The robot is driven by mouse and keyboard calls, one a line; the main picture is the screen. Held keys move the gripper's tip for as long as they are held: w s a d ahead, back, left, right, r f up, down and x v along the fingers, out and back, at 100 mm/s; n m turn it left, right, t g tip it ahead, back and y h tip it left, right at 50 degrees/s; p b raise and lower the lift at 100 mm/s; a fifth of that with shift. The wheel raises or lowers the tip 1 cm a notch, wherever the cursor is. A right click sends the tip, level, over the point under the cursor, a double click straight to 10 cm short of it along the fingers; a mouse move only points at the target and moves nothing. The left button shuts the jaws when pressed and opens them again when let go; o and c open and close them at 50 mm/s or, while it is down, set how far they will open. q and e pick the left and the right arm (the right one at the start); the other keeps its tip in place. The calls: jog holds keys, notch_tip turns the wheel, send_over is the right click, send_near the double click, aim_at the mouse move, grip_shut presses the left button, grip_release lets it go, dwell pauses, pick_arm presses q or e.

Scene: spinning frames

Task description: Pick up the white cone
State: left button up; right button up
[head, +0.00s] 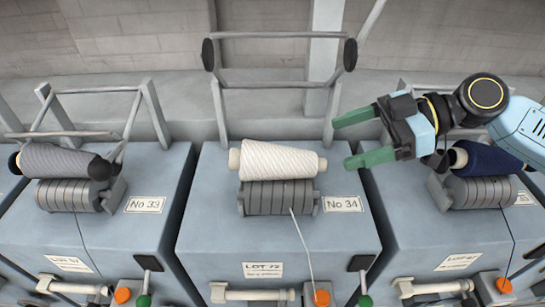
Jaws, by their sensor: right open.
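The white cone (278,160) lies on its side on the grey grooved drum (277,198) of the middle machine, beside the label No 34. Its wide end is to the left and its narrower end to the right. A pale core end sticks out at each side. My right gripper (350,139) comes in from the right with its two green fingers apart and nothing between them. It is to the right of the cone and apart from it. My left gripper is not in view.
A raised grey frame (280,85) stands behind the white cone. A grey cone (58,160) lies on the left machine and a dark blue cone (488,158) on the right one, partly behind my arm. A pale thread (302,245) runs down from the middle drum.

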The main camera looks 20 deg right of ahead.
aim_at(304, 153)
jog(key=p+x, duration=0.1)
jog(key=x, duration=0.4)
jog(key=shift+w+a, duration=0.1)
jog(key=shift+p+x, duration=0.85)
jog(key=shift+x, duration=2.05)
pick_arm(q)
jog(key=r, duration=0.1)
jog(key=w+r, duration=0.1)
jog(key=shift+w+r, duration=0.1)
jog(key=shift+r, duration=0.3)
pick_arm(e)
jog(key=shift+f, duration=0.2)
jog(key=shift+c, duration=0.3)
jog(key=c, duration=1.1)
jog(key=shift+r, duration=0.1)
